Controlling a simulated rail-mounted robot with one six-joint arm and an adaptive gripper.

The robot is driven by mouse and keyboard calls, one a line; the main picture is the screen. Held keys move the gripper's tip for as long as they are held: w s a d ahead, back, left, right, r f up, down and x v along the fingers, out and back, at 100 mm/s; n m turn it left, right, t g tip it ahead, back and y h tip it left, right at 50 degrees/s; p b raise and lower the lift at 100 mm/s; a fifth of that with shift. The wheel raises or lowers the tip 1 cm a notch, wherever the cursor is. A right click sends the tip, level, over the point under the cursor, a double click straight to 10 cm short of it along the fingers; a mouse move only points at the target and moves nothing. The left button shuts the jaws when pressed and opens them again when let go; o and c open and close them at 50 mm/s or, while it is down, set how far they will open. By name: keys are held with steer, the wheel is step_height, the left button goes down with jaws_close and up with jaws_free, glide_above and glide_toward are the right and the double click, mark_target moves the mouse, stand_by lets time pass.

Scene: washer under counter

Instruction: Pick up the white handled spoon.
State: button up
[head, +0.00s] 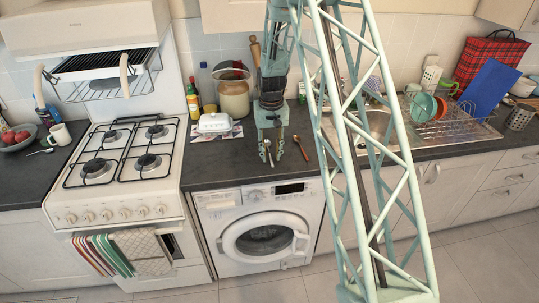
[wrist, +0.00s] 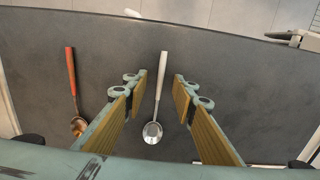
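The white handled spoon (wrist: 161,90) lies on the dark counter in the wrist view, its silver bowl toward the bottom of the picture. My gripper (wrist: 156,86) is open, with one finger on each side of the spoon and a gap on both sides. The fingers touch nothing that I can see. In the head view my gripper (head: 271,152) points down at the counter, with the spoon (head: 269,154) showing between its fingers. How far the fingertips are above the counter is hard to tell.
A red-handled spoon (wrist: 71,85) lies just left of the fingers in the wrist view. In the head view a white butter dish (head: 215,123) and a brown-and-cream jar (head: 234,97) stand left of my gripper. The washer (head: 262,226) is under the counter; the stove (head: 122,160) is left.

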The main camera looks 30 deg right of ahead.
steer(key=shift+c, duration=0.7)
jaws_close()
steer(key=shift+r, duration=0.1)
steer(key=shift+r, duration=1.7)
steer(key=s+a+r, duration=0.1)
steer(key=s+a, duration=0.1)
steer(key=s, duration=1.4)
steer(key=shift+r+b, duration=0.2)
steer(key=shift+b, duration=0.15)
steer(key=shift+w, duration=0.15)
